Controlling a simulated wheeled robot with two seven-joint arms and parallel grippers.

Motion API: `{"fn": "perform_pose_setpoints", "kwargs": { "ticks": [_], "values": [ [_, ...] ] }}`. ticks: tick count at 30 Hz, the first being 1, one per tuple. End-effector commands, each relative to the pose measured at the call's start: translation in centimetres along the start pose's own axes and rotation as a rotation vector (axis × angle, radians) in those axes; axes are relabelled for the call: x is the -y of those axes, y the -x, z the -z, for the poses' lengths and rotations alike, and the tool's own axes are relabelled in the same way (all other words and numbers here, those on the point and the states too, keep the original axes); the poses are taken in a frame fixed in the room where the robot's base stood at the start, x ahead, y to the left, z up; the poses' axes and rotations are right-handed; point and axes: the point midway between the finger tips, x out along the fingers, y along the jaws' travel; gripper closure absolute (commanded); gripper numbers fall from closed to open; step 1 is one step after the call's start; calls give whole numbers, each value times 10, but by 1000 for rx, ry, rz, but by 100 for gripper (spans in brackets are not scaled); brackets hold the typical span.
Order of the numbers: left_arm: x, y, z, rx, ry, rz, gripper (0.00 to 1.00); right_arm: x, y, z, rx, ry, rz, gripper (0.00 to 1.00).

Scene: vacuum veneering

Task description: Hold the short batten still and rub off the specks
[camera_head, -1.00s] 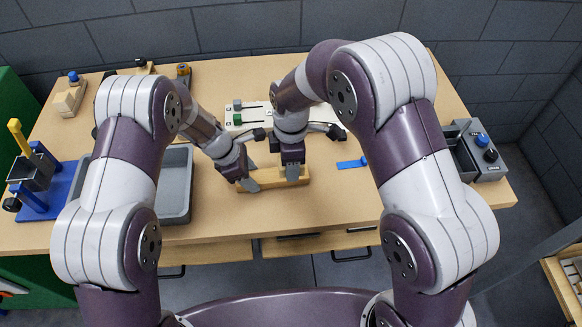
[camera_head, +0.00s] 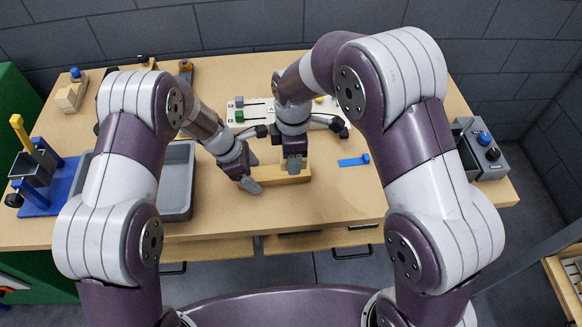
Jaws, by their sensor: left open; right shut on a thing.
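The short batten (camera_head: 274,175) is a light wooden bar lying flat on the table near its front edge. My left gripper (camera_head: 252,174) is open at the batten's left end, with its fingers spread around or beside it; I cannot tell whether they touch. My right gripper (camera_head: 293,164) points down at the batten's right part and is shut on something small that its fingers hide. No specks can be made out on the batten at this size.
A grey tray (camera_head: 178,197) stands left of the batten. A blue strip tool (camera_head: 352,161) lies to the right. A white panel with sliders (camera_head: 236,104) lies behind. A grey box with knobs (camera_head: 489,164) stands at the right edge, and a blue-based device (camera_head: 40,203) at the left.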

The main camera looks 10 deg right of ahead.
Motion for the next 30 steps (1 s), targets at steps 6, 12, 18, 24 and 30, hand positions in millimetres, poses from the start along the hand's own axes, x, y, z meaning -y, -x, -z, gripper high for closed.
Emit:
{"fn": "perform_pose_setpoints", "kwargs": {
  "ticks": [6,12,18,24,30],
  "values": [
    [-1,21,0,1,0,-5,19,0,0,0,0,0,0,93],
    [-1,74,0,1,0,-5,19,0,0,0,0,0,0,93],
    [-1,112,0,1,1,-2,19,0,0,0,0,0,0,93],
    [0,120,0,0,0,1,19,0,0,0,0,0,0,93],
    [0,120,0,0,0,1,19,0,0,0,0,0,0,93]
  ]
}}
